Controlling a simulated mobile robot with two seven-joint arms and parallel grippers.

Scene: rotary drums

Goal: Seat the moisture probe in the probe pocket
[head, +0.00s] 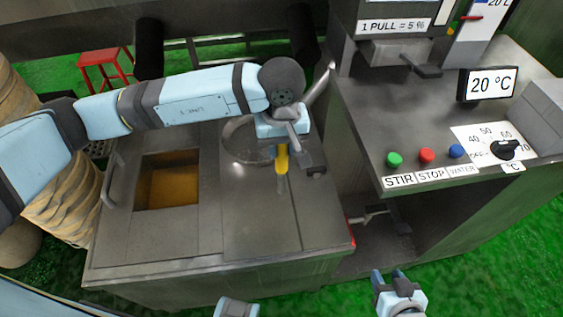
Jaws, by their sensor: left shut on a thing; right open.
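My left gripper (285,146) is shut on the moisture probe (281,160), which has a yellow body and a thin pale tip pointing down. It holds the probe roughly upright over the right part of the grey metal cabinet top (258,215). Whether the tip touches the surface, I cannot tell. I cannot make out the probe pocket for certain; the gripper and wrist hide part of this area. My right gripper (390,278) is open and empty, low at the bottom right, in front of the machine.
A square opening (154,168) with brown contents is left in the cabinet top. A round metal rim (226,144) lies behind the probe. The control panel (440,178) with coloured buttons, dial and 20 °C display (491,83) stands right. A red stool (99,58) is far left.

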